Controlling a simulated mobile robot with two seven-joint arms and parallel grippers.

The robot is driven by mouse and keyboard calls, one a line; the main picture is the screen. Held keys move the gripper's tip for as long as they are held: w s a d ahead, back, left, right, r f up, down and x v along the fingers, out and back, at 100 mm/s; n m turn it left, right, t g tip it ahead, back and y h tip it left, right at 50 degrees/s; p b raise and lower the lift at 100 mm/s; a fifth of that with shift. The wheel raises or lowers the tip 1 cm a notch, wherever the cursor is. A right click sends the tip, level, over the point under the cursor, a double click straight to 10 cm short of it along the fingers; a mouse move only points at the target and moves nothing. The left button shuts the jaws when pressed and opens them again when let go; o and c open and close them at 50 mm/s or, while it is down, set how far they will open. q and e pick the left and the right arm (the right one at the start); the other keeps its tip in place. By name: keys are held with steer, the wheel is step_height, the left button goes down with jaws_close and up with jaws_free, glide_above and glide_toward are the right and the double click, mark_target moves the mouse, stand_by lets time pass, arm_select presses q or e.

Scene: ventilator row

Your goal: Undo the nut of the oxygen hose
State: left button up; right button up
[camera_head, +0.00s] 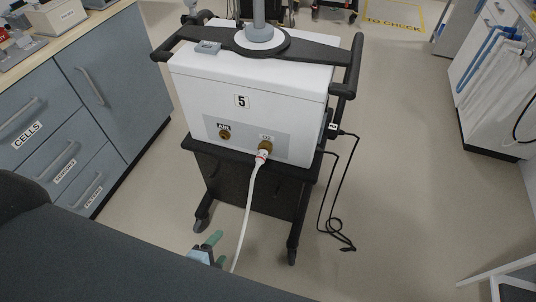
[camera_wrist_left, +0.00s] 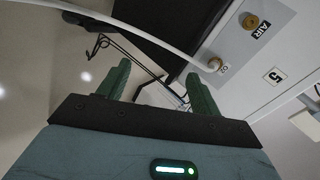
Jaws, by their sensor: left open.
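The white oxygen hose (camera_head: 247,205) runs up from the floor side to the O2 port on the back of the ventilator (camera_head: 250,95) marked 5. Its nut (camera_head: 264,148) sits at the brass O2 fitting, with a red mark just below. In the left wrist view the hose (camera_wrist_left: 140,28) crosses the top and ends at the O2 fitting (camera_wrist_left: 214,65). My left gripper (camera_head: 217,248) is open, with green fingers, below and left of the nut and apart from it. Its fingers (camera_wrist_left: 159,70) also show in the wrist view with nothing between them. My right gripper is out of view.
The brass AIR port (camera_head: 224,134) is left of O2, with no hose. A black cable (camera_head: 338,200) hangs at the cart's right. Cabinets with drawers (camera_head: 65,160) stand at the left. Blue and white hoses (camera_head: 485,60) hang at the right. The floor between is open.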

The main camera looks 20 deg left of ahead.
arm_select(q)
steer(key=w+f+m+t+b, duration=0.2)
steer(key=w+m+b, duration=0.2)
steer(key=w+m, duration=0.35)
steer(key=m+t+b, duration=0.5)
steer(key=m+b, duration=0.4)
steer(key=m, duration=0.7)
glide_toward(260, 161)
steer(key=w, duration=0.5)
steer(key=shift+f, duration=0.25)
steer(key=shift+w+r, duration=0.15)
steer(key=shift+r, duration=0.05)
steer(key=shift+w+d, duration=0.1)
steer(key=shift+w, duration=3.8)
steer(key=c, duration=0.8)
steer(key=shift+c, duration=1.1)
